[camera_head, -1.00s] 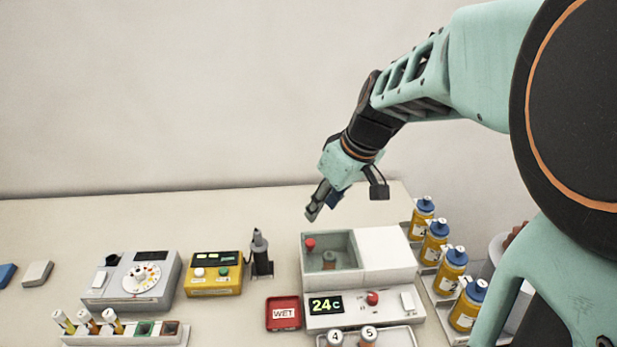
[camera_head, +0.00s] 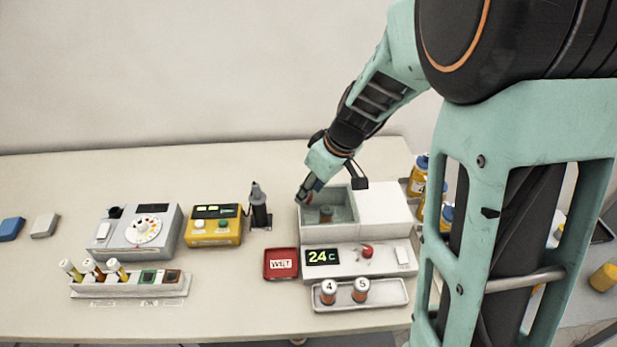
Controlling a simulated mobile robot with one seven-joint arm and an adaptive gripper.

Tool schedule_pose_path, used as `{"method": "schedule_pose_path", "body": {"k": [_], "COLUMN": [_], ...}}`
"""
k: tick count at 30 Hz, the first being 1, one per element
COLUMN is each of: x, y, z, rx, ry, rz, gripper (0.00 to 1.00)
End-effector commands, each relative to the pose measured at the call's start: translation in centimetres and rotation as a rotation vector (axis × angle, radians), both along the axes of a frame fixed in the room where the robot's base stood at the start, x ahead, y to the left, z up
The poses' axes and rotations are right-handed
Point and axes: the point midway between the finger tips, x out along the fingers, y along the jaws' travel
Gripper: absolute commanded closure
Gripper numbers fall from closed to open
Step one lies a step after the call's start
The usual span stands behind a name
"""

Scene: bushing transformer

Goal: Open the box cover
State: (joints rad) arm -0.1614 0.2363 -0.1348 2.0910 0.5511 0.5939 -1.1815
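The white box (camera_head: 385,207) stands at the right part of the table. A grey see-through cover (camera_head: 343,213) seems to lie over its left half, with a brown object (camera_head: 326,213) showing inside. My gripper (camera_head: 303,197) points down at the box's back left corner. A little of the red knob (camera_head: 310,198) shows at the fingertips. The fingers hide most of the knob, and I cannot tell whether they touch it or are shut on it.
The box front has a 24 C display (camera_head: 323,257). A red WET tray (camera_head: 281,264) and a black holder (camera_head: 259,207) stand left of the box. A tray (camera_head: 382,299) with two numbered vials lies in front. Yellow bottles (camera_head: 417,177) stand at the right, partly behind my arm.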

Motion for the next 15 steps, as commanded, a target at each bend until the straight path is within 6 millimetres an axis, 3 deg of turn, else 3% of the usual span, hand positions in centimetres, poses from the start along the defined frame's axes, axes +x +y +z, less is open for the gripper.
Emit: {"method": "schedule_pose_path", "body": {"k": [12, 15], "x": [0.26, 0.27], "y": [0.25, 0.24], "z": [-0.93, -0.92], "rx": [-0.001, -0.001], "ry": [-0.001, -0.001], "rz": [0.000, 0.000], "gripper": [0.65, 0.73]}}
